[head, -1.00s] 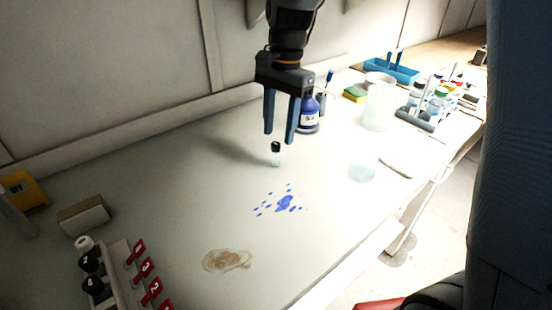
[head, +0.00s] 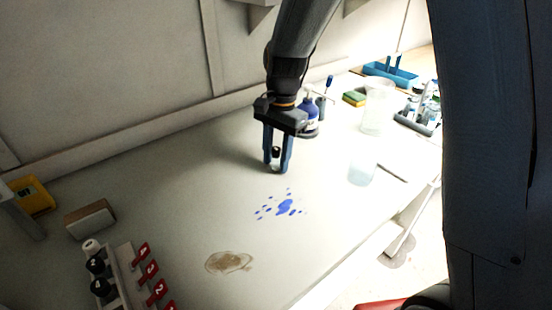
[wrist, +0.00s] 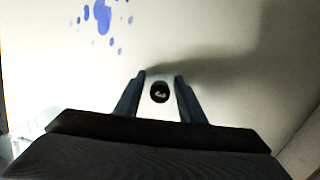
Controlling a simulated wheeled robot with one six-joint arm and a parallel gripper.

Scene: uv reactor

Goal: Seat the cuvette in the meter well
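The cuvette (head: 276,153), a small clear vial with a black cap, stands on the bench. My gripper (head: 275,168) has come down over it, with one finger on each side. In the wrist view the black cap (wrist: 159,92) sits between the two fingertips (wrist: 160,80), with a visible gap on each side. The gripper is open. The cuvette's clear body is mostly hidden by the fingers in the head view. I cannot make out the meter well for certain; a yellow device (head: 34,195) stands at the far left, partly cut off.
Blue splashes (head: 285,206) and a brown stain (head: 229,262) mark the bench. A rack with numbered red tags (head: 127,275) is front left, near a cardboard box (head: 89,217). Clear beakers (head: 362,169), a blue-labelled bottle (head: 308,112) and a sponge (head: 354,98) stand to the right.

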